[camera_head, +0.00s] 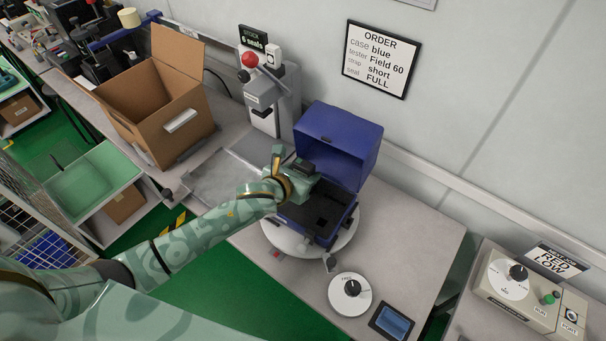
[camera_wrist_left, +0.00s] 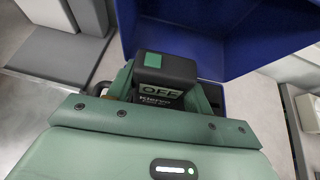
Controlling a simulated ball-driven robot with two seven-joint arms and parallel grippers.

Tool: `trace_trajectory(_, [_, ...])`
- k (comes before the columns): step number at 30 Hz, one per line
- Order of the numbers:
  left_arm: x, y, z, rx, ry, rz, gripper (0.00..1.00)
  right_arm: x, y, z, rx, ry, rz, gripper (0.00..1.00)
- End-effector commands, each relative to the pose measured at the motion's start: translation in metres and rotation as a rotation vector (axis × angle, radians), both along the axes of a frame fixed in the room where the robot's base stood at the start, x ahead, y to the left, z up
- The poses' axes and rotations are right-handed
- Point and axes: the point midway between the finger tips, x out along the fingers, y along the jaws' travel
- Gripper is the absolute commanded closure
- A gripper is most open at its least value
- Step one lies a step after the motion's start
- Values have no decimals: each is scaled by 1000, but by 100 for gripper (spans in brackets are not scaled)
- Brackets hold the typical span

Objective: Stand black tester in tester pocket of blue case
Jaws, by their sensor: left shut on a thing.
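The blue case (camera_head: 338,128) stands open on a white round turntable (camera_head: 272,234), its lid raised at the back. Its dark insert (camera_head: 318,212) has cutouts, but I cannot tell which is the tester pocket. My left gripper (camera_head: 300,172) is shut on the black tester (camera_head: 305,166) above the left part of the case. In the left wrist view the black tester (camera_wrist_left: 166,72) shows its top with a green square and an "OFF" label, between the fingers of the left gripper (camera_wrist_left: 160,95). The blue lid (camera_wrist_left: 195,45) is behind it. The tester's lower end is hidden. My right gripper is not in view.
A grey press with a red knob (camera_head: 249,60) stands just left of the case. An open cardboard box (camera_head: 165,100) is further left. A white dial (camera_head: 350,294) and a small screen (camera_head: 392,321) are at the front. The table right of the turntable (camera_head: 410,235) is clear.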

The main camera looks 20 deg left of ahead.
Motion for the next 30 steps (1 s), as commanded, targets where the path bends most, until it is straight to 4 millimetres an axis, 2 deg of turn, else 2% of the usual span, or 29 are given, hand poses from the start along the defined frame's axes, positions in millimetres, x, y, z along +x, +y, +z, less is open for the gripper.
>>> trace_trajectory(11, [0, 0, -4, 1, -1, -1, 80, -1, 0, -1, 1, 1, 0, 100])
trace_trajectory(12, [0, 0, -3, 1, -1, -1, 38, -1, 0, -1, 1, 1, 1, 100])
trace_trajectory(13, [0, 0, -3, 1, -1, 0, 30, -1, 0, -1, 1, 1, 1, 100])
trace_trajectory(14, [0, 0, -3, 1, -1, 0, 28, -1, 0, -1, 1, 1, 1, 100])
trace_trajectory(24, [-2, 1, 2, 1, -1, 0, 28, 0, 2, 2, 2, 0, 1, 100])
trace_trajectory(30, [-35, 10, 22, 3, -1, -2, 28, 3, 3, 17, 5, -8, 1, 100])
